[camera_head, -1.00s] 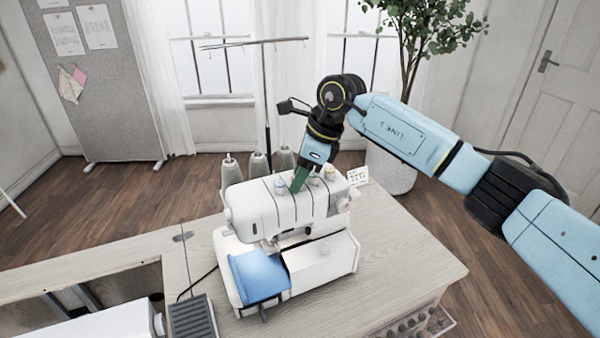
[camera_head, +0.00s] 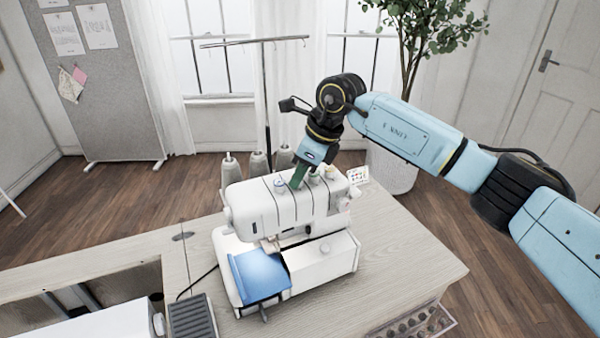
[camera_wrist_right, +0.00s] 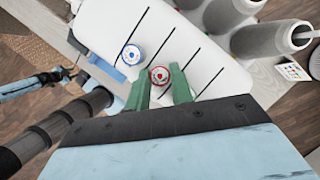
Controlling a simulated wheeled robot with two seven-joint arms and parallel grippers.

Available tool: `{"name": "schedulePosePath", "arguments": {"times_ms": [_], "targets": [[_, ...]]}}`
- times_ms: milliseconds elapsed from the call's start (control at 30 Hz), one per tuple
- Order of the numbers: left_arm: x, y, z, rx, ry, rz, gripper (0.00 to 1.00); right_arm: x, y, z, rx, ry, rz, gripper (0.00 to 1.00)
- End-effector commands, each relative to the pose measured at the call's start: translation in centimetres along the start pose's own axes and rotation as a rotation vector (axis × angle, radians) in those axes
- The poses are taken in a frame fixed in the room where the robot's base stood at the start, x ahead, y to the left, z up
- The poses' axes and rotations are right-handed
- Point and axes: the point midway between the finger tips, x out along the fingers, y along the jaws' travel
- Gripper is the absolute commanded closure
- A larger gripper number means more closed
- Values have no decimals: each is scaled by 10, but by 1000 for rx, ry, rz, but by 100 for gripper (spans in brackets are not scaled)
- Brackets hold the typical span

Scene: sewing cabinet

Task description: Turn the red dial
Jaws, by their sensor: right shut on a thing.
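The white sewing machine (camera_head: 256,208) stands on the wooden cabinet top. The red dial (camera_wrist_right: 159,74) shows in the right wrist view on the machine's white top, beside a blue dial (camera_wrist_right: 131,54). My right gripper (camera_wrist_right: 160,86) has its two green fingers on either side of the red dial and is shut on it. In the head view the right gripper (camera_head: 298,181) reaches down to the machine's top from above, and I cannot make out the red dial behind its fingers. My left gripper is not in view.
Grey thread cones (camera_head: 258,163) stand behind the machine. A blue cover (camera_head: 260,275) is at its front left. A dark pedal (camera_head: 193,318) and an open recess lie to the left. The cabinet top (camera_head: 410,262) is clear at right.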

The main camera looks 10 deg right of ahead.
Motion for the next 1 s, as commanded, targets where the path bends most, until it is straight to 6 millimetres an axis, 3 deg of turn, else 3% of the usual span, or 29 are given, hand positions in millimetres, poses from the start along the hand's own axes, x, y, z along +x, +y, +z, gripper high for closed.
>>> {"name": "schedulePosePath", "arguments": {"times_ms": [233,267,400,767,1000], "targets": [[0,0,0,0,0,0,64,-1,0,0,2,-1,-1,100],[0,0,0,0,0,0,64,-1,0,0,2,-1,-1,74],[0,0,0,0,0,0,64,-1,0,0,1,-1,-1,56],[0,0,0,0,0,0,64,-5,0,0,0,-2,-2,56],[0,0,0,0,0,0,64,-48,-1,1,0,-4,-5,56]]}}
